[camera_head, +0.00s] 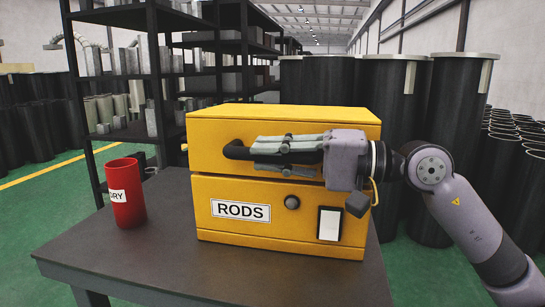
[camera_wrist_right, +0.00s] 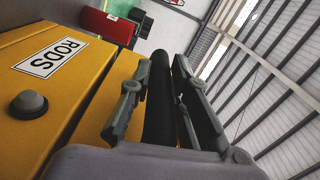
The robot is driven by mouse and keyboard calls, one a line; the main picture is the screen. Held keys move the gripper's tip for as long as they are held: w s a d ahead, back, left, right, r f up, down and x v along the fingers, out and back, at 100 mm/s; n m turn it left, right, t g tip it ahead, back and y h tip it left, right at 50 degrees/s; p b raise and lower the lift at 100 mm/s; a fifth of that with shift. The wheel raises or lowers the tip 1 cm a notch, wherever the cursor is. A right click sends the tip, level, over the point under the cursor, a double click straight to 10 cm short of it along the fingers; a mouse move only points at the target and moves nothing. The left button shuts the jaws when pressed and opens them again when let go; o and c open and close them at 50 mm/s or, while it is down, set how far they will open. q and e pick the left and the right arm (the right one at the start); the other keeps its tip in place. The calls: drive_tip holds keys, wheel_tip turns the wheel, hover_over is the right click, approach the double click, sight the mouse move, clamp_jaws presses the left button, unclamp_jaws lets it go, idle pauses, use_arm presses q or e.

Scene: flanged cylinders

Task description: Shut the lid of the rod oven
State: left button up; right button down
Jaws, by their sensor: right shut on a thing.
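The rod oven is a yellow box labelled RODS (camera_head: 245,234) in the middle of the head view. Its yellow lid (camera_head: 215,115) lies over the body, with a thin dark seam below it; I cannot tell if that seam is fully closed. A black bar handle (camera_head: 234,151) runs across the lid's front. My right gripper (camera_head: 262,150) reaches in from the right and is shut on this handle. In the right wrist view the handle (camera_wrist_right: 158,100) lies between the two fingers (camera_wrist_right: 160,100). The fingers and wrist hide much of the lid's front. My left gripper is not in view.
A red cylinder (camera_head: 126,200) stands on the dark table (camera_head: 150,270) left of the oven. The oven's lower front has a round knob (camera_head: 292,202) and a white panel (camera_head: 330,224). Shelving (camera_head: 150,60) and large dark drums (camera_head: 390,120) stand behind the table.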

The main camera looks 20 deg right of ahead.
drive_tip(key=shift+s+a+f+b, duration=0.1)
drive_tip(key=shift+f+b, duration=0.2)
drive_tip(key=shift+f, duration=0.05)
drive_tip(key=c, duration=1.5)
unclamp_jaws()
drive_tip(key=shift+s+r, duration=0.1)
drive_tip(key=shift+s+d, duration=0.1)
drive_tip(key=shift+d, duration=0.25)
drive_tip(key=v, duration=1.1)
drive_tip(key=shift+s, duration=0.2)
